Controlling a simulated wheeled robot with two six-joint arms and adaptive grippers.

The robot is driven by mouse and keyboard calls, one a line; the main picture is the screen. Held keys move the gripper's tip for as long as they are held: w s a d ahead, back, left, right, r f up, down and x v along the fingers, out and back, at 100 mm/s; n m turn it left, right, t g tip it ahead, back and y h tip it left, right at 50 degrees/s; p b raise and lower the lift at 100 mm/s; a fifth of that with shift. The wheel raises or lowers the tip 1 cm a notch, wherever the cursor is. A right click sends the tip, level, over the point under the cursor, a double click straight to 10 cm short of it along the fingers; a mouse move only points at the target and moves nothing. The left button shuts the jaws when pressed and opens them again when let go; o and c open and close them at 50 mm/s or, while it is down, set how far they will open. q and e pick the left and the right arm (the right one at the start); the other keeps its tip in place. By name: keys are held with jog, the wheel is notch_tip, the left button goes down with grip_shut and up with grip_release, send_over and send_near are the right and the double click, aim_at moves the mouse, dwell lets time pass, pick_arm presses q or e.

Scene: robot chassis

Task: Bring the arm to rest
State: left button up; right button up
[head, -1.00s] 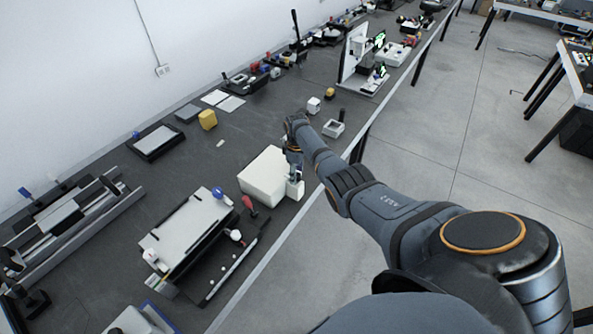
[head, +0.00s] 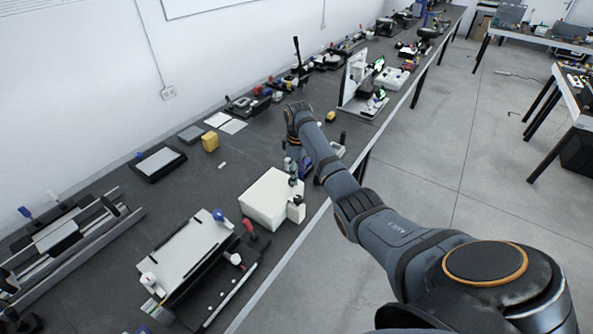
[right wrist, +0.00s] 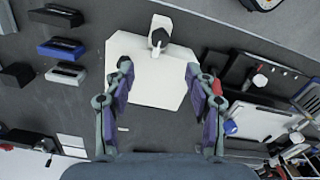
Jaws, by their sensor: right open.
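My right arm reaches from the lower right over the dark workbench (head: 235,172). Its gripper (head: 298,172) points down above the back right of a white box (head: 268,198). In the right wrist view the gripper (right wrist: 158,68) is open, its two fingers apart with nothing between them. The white box (right wrist: 142,90) lies below and between the fingers, with a black-knobbed white fitting (right wrist: 160,36) at its edge. My left gripper is not in view.
A white-topped fixture (head: 190,245) with blue and red knobs stands at the near side of the box. A yellow block (head: 210,142) and a framed tray (head: 160,162) lie toward the wall. Clear floor (head: 430,150) lies right of the bench.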

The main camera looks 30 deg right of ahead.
jog(key=s+a+f+m+t+h, duration=0.1)
jog(key=s+a+f, duration=0.35)
jog(key=s, duration=0.25)
jog(key=s+a+f+m+t, duration=0.1)
jog(key=s+a+f, duration=0.2)
jog(key=s+f, duration=0.25)
jog(key=s+a+r+m+t, duration=0.1)
jog(key=s+a+r+m, duration=0.15)
jog(key=s, duration=0.55)
jog(key=s+a+r+m+t, duration=0.1)
jog(key=s+a+r+m, duration=0.15)
jog(key=s, duration=0.55)
jog(key=s+d+f+g+b, duration=0.1)
jog(key=s+f+b, duration=0.1)
jog(key=f, duration=1.4)
jog(key=s+d+f+g+b, duration=0.1)
jog(key=f+b, duration=0.1)
jog(key=f, duration=1.3)
jog(key=s+d+f+b, duration=0.1)
jog(key=s+f+b, duration=0.1)
jog(key=s+f, duration=1.5)
jog(key=shift+s+d+f+g, duration=0.25)
jog(key=shift+s+g, duration=0.15)
jog(key=shift+s, duration=0.2)
